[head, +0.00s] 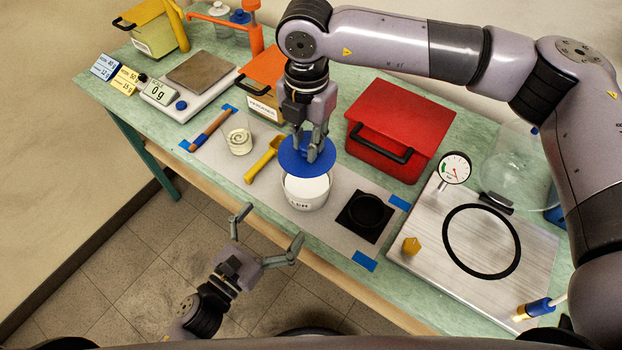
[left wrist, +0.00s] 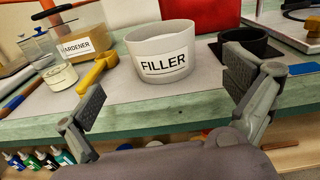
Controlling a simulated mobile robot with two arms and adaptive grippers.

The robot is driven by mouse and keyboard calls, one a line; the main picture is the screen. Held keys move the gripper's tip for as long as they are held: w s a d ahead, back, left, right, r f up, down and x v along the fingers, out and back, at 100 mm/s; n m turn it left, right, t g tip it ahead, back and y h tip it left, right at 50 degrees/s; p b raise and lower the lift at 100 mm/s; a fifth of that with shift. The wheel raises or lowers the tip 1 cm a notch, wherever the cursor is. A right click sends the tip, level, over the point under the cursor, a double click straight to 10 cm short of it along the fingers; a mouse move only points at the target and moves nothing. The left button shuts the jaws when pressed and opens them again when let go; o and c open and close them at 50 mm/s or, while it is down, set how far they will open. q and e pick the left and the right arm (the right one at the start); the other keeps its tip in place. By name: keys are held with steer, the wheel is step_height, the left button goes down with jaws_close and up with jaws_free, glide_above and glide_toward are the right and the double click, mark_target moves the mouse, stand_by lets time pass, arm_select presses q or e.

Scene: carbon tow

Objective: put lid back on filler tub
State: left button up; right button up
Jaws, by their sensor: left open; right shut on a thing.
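The white filler tub (head: 305,193) stands on the grey mat, its white contents partly visible. It also shows in the left wrist view (left wrist: 160,62), labelled FILLER. My right gripper (head: 310,152) points down from above, shut on the blue lid (head: 297,160). The lid is held over the back part of the tub's mouth in the head view; I cannot tell whether it touches the rim. My left gripper (head: 268,228) is open and empty, off the front edge of the table, with the tub beyond its fingers in the left wrist view.
A yellow scoop (head: 264,160) and a small clear cup (head: 239,141) lie left of the tub. A black square holder (head: 365,216) is to its right. A red case (head: 400,125) and the hardener box (head: 265,105) stand behind.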

mark_target(307, 192)
arm_select(q)
steer(key=shift+r, duration=0.25)
steer(key=x, duration=1.2)
steer(key=shift+f, duration=0.1)
steer(key=shift+c, duration=0.4)
steer(key=c, duration=1.4)
steer(key=shift+c, duration=0.2)
arm_select(e)
steer(key=shift+f, duration=2.45)
